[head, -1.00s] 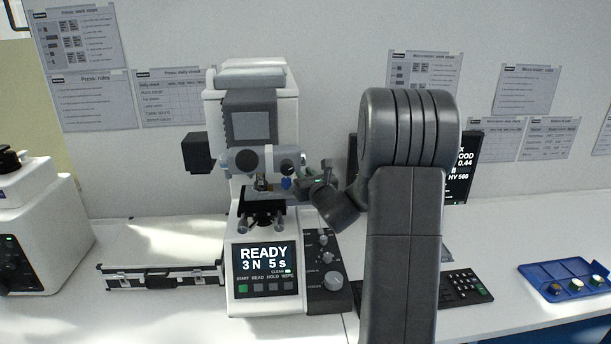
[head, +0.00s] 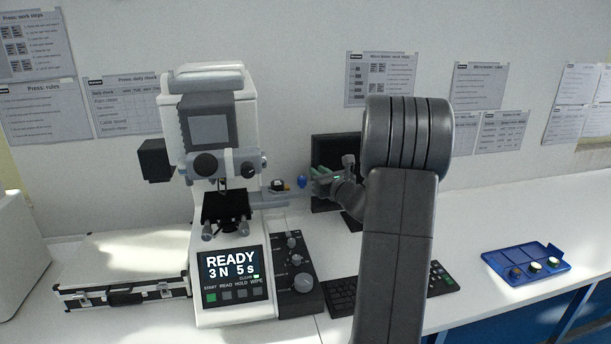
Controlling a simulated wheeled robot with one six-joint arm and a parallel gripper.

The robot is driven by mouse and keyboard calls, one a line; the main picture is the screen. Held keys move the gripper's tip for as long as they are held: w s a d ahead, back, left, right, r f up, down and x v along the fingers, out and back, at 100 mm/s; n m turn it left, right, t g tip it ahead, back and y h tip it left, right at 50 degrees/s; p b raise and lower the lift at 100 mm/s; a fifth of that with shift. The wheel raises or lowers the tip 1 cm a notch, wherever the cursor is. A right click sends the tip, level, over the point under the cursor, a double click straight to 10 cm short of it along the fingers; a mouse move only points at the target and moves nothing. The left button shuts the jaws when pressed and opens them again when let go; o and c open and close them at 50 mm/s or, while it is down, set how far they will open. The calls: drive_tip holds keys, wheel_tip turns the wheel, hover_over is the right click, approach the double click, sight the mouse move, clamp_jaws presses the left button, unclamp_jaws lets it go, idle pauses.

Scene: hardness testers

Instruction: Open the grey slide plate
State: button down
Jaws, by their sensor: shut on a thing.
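The hardness tester (head: 222,140) stands at the centre left, and its screen reads READY, 3 N 5 s. The grey slide plate (head: 270,201) sticks out to the right from the tester's stage area. A small dark piece with a pale top (head: 278,186) sits on the plate. My gripper (head: 308,181) reaches in from the right and is shut at this knob. The fingertips' exact contact is too small to see.
A black-edged case (head: 125,275) lies left of the tester. The control panel (head: 296,270) stands at its right foot. A dark monitor (head: 330,150) and a keyboard (head: 342,297) are partly behind my arm. A blue tray (head: 525,262) with small round pieces lies at the right.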

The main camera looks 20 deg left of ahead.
drive_tip(key=shift+w+d, duration=0.25)
drive_tip(key=shift+d, duration=0.15)
drive_tip(key=c, duration=1.3)
unclamp_jaws()
drive_tip(key=b+v, duration=0.3)
drive_tip(key=v, duration=1.1)
drive_tip(key=shift+a, duration=0.15)
drive_tip(key=p+x, duration=0.3)
drive_tip(key=x, duration=1.1)
drive_tip(key=shift+s, duration=0.15)
